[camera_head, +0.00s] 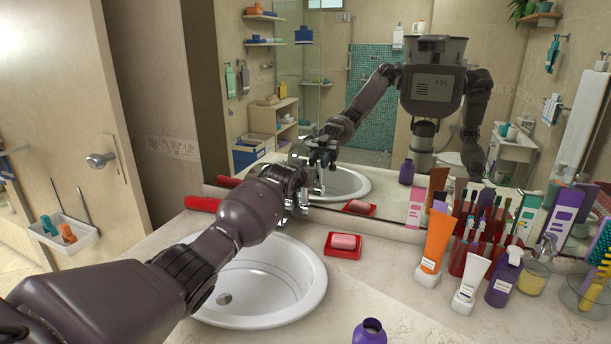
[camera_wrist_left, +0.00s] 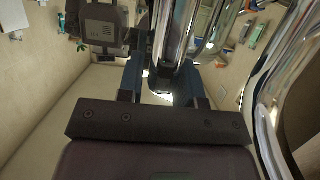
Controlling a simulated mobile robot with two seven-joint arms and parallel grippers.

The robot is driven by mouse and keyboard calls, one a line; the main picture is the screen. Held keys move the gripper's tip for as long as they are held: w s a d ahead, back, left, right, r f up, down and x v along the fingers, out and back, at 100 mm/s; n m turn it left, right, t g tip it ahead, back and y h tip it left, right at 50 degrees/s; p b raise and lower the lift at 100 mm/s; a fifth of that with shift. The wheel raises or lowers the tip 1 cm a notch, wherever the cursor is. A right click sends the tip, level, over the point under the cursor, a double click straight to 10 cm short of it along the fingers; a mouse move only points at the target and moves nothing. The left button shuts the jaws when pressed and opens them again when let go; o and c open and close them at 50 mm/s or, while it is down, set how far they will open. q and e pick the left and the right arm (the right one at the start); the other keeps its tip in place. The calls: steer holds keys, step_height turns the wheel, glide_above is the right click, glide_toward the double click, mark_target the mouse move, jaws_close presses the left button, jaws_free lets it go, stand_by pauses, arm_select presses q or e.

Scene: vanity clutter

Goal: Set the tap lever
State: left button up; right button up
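The chrome tap (camera_head: 303,197) stands behind the white basin, mostly hidden by my left arm and hand. My left gripper (camera_head: 297,178) is at the tap, in front of the mirror. In the left wrist view, the fingers of my left gripper (camera_wrist_left: 164,78) are apart, with a chrome part of the tap (camera_wrist_left: 172,40) between them. I cannot tell whether they press on it. A large curved chrome piece (camera_wrist_left: 283,70) passes close on the right. The lever cannot be told apart clearly from the rest of the tap. My right gripper is not in direct view.
The white basin (camera_head: 290,290) lies under my left forearm. A red soap dish (camera_head: 343,252) with pink soap (camera_head: 344,241) sits right of the tap. An orange tube (camera_head: 436,243), a white tube (camera_head: 470,285) and purple bottles (camera_head: 504,280) crowd the right. A red roll (camera_head: 203,203) lies left.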

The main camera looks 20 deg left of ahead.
arm_select(q)
steer(key=shift+o, duration=1.4)
steer(key=shift+s, duration=0.15)
steer(key=v, duration=1)
steer(key=shift+s+p, duration=0.25)
steer(key=shift+p, duration=0.1)
steer(key=shift+r, duration=0.1)
